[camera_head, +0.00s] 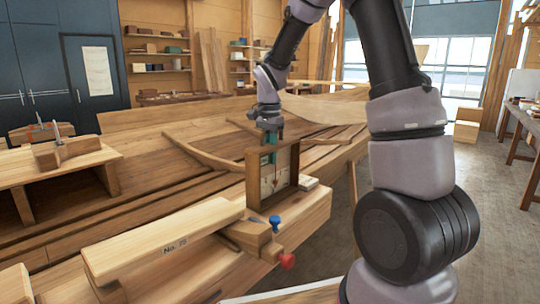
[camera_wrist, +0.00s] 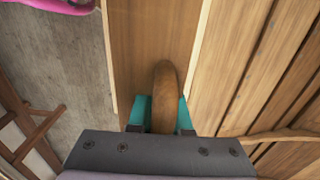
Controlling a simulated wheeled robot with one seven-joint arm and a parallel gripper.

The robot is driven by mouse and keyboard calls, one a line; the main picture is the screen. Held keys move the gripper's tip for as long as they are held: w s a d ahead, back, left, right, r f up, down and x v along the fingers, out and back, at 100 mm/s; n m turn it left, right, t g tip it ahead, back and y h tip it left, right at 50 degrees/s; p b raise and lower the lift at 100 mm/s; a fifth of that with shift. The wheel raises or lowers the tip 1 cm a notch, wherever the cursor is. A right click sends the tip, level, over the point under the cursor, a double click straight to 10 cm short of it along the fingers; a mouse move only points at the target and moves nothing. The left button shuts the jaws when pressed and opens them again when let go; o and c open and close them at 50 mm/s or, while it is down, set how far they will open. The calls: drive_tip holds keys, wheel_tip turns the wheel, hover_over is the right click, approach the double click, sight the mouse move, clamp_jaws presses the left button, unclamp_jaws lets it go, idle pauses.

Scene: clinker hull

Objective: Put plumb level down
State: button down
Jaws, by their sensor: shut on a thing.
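The plumb level (camera_head: 253,184) is an upright, open wooden box frame with a pale inner face, in the middle of the head view. My gripper (camera_head: 270,139) is above it, with teal fingers pointing down at its top. In the wrist view my gripper (camera_wrist: 165,115) is shut on a rounded brown wooden handle (camera_wrist: 165,85), which sits between the teal fingertips. The level stands over the near end of a thick timber (camera_head: 300,215). I cannot tell whether its bottom edge touches the wood. The fingers hide part of the handle.
A wooden piece marked "No. 15" (camera_head: 165,240) lies in front, beside a block with a blue knob (camera_head: 275,221) and a red knob (camera_head: 287,261). The planked hull (camera_head: 150,190) spreads behind. A pink curved thing (camera_wrist: 60,5) shows in the wrist view. Clear floor (camera_head: 490,220) lies right.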

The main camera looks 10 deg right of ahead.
drive_tip(key=c, duration=0.8)
unclamp_jaws()
drive_tip(key=shift+f, duration=0.15)
drive_tip(key=shift+c, duration=0.2)
wheel_tip(320, 180, up, 12)
drive_tip(key=shift+r, duration=0.1)
drive_tip(key=s+d+r+n+t, duration=0.2)
drive_tip(key=s, duration=0.5)
drive_tip(key=s+d+r+n+t+y, duration=0.1)
drive_tip(key=s+d+r+n+t, duration=0.1)
drive_tip(key=s, duration=0.6)
drive_tip(key=s+d+r+n+t+y, duration=0.1)
drive_tip(key=s+r+n+t, duration=0.1)
drive_tip(key=s, duration=0.5)
drive_tip(key=shift+s+d+n+t, duration=0.15)
drive_tip(key=shift+d+n+t, duration=0.2)
drive_tip(key=shift+t, duration=0.25)
